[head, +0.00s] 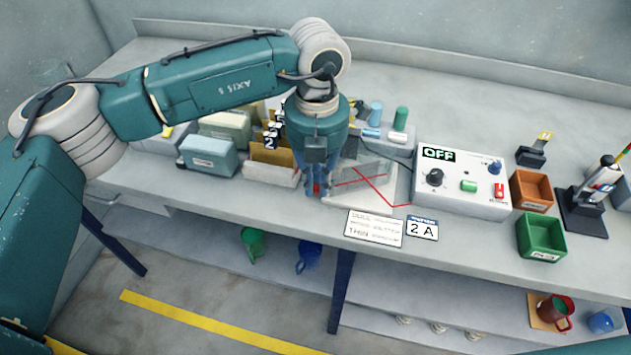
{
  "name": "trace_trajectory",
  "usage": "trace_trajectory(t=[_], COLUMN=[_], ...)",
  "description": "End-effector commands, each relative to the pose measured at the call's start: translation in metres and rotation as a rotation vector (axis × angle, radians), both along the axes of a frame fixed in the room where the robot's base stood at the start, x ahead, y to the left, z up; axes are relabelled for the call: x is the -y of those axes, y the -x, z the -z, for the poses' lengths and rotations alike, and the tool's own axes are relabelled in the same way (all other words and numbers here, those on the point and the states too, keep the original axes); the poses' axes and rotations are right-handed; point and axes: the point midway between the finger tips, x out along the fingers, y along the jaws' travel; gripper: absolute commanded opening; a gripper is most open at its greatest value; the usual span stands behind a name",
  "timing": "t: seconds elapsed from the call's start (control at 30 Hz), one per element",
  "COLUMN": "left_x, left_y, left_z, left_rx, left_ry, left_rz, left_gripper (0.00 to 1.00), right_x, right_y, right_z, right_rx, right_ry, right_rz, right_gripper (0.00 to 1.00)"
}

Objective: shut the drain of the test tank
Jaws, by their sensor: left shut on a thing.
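The test tank (372,170) is a small clear box on a white base (372,197) near the front edge of the bench, just right of my left gripper. My left gripper (315,188) points down at the tank's left end. Its blue fingers are shut on a small red part, which I take to be the drain handle (317,188). The fingers hide most of this handle, so its angle and the drain's state cannot be told. My right gripper is not in view.
A control box (463,185) reading OFF stands right of the tank, with a red lead running toward it. Orange (531,190) and green (541,236) bins stand farther right. Card holders (270,170) stand close left of my gripper. Sign plates (374,227) are at the front edge.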

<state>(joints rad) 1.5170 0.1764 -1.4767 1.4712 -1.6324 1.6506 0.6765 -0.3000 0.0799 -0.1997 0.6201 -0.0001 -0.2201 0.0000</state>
Motion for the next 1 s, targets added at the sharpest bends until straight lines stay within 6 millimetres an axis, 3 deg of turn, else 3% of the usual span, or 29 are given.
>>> trace_trajectory(t=[0.27, 0.3, 0.4, 0.77, 1.0], left_x=[0.001, 0.001, 0.001, 0.001, 0.001], left_y=[-0.001, -0.001, -0.001, -0.001, -0.001], left_z=[-0.002, -0.002, -0.001, -0.007, -0.05], left_rx=[0.003, 0.003, 0.002, 0.002, 0.005], left_ry=[0.003, 0.003, 0.003, 0.003, 0.002], left_rz=[0.0, 0.0, 0.0, 0.0, 0.0], left_gripper=[0.0, 0.17, 0.32, 0.32, 0.32], right_x=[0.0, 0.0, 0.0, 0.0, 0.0], right_y=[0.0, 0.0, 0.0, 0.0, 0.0], right_z=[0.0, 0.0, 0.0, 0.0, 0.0], right_rx=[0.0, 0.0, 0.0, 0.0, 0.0], right_ry=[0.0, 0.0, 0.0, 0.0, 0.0], right_rz=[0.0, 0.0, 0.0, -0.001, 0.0], right_gripper=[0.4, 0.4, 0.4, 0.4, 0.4])
